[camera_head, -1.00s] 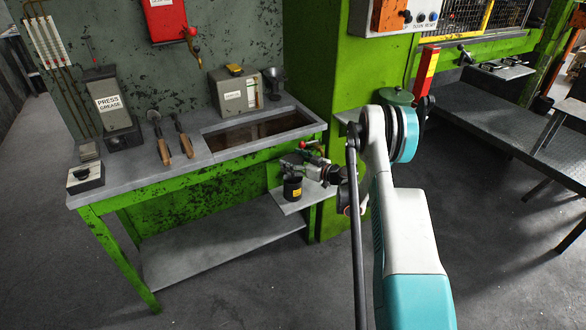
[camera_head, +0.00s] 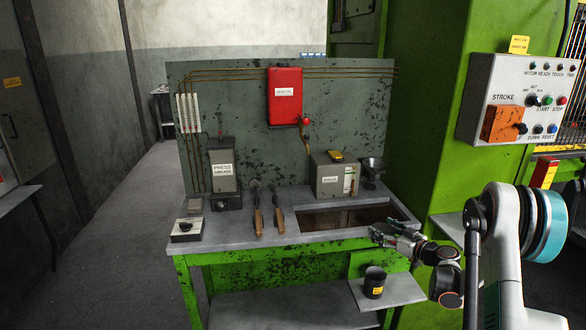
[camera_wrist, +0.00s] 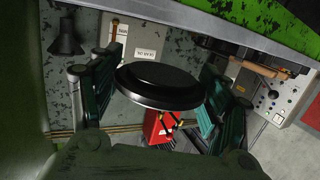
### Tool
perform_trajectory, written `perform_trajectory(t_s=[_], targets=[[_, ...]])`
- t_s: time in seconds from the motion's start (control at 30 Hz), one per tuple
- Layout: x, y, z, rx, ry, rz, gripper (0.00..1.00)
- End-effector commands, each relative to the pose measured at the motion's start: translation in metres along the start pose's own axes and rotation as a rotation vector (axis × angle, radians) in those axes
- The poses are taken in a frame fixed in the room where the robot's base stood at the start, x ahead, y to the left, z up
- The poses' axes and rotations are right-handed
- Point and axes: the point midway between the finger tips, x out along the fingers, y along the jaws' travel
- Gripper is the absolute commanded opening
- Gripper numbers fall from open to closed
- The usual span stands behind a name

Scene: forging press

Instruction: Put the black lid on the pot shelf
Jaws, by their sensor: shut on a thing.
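My gripper (camera_head: 397,236) is at the right end of the grease bench in the head view, above a small grey side shelf (camera_head: 405,291). In the wrist view my gripper (camera_wrist: 155,98) has its green-padded fingers on either side of the round black lid (camera_wrist: 160,84) and is shut on it. I cannot make out the lid clearly in the head view. A black pot (camera_head: 374,284) with a yellow label stands on the small side shelf, below and left of my gripper. I cannot tell from a marking which surface is the pot shelf.
The bench top (camera_head: 230,232) carries a press grease box (camera_head: 222,170), two brushes and a grey labelled box (camera_head: 333,178). A sunken tray (camera_head: 345,217) is set in its right part. A green press column (camera_head: 430,120) and control panel (camera_head: 520,100) stand to the right.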

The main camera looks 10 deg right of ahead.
Motion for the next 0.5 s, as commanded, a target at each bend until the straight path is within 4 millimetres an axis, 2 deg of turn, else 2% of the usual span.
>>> perform_trajectory(t_s=[0.17, 0.37, 0.5], targets=[[0.000, -0.037, -0.022, 0.005, -0.005, 0.011, 0.47], [-0.010, -0.102, -0.057, 0.010, -0.012, 0.038, 0.47], [-0.025, -0.149, -0.078, 0.013, -0.013, 0.058, 0.47]])
